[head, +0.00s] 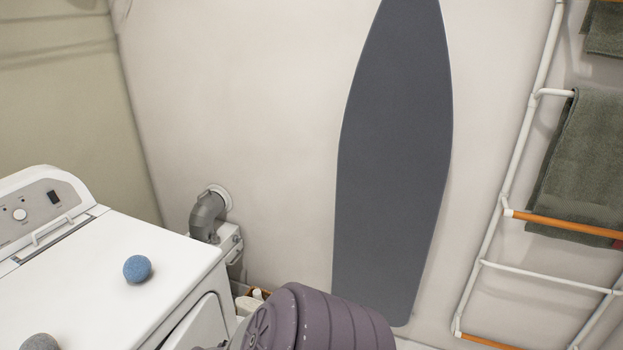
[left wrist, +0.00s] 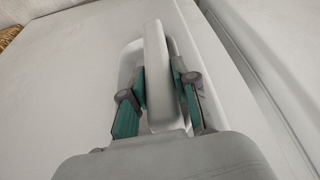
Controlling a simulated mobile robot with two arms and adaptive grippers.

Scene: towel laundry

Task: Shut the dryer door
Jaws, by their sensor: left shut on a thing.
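The white dryer (head: 150,285) stands at the lower left in the head view, and the upper corner of its door (head: 200,325) shows on its front face. How far the door stands open cannot be told. In the left wrist view, my left gripper (left wrist: 158,88) has a teal finger on each side of the white door handle (left wrist: 155,50) and is shut on it. In the head view the left fingers are hidden, with my own arm at the bottom. My right gripper is in neither view.
A blue ball (head: 137,269) and a grey ball (head: 40,342) lie on the dryer top. A grey vent pipe (head: 208,215) meets the wall behind it. A grey ironing board (head: 390,160) leans on the wall. A rack (head: 500,210) with green towels (head: 585,155) stands right.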

